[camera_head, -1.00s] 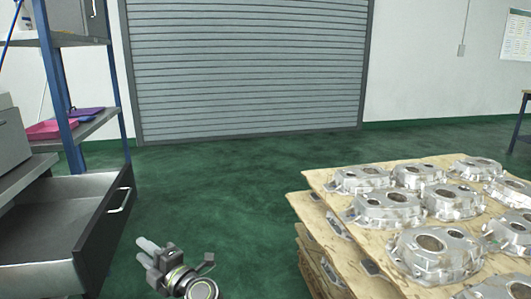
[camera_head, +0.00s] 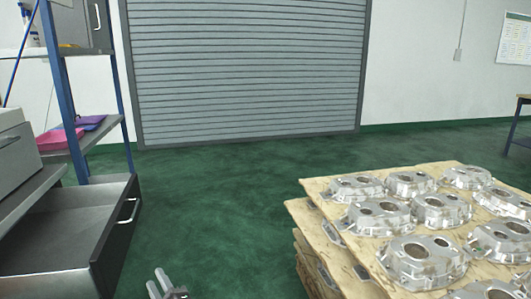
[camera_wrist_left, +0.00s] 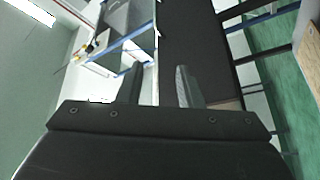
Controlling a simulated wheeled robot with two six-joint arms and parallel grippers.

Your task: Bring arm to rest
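My left gripper (camera_head: 158,282) shows only by its fingertips at the bottom edge of the head view, over the green floor to the right of the open drawer. In the left wrist view its two dark fingers (camera_wrist_left: 160,88) stand apart with nothing between them, so it is open and empty. The rest of my left arm is below the head view. My right gripper is in neither view.
Aluminium castings (camera_head: 381,219) lie in rows on a layered wooden stack (camera_head: 314,212) at the right. A shelf unit with an open drawer (camera_head: 62,250) stands at the left. A grey roller shutter (camera_head: 245,70) is behind. Green floor (camera_head: 215,210) lies clear between them.

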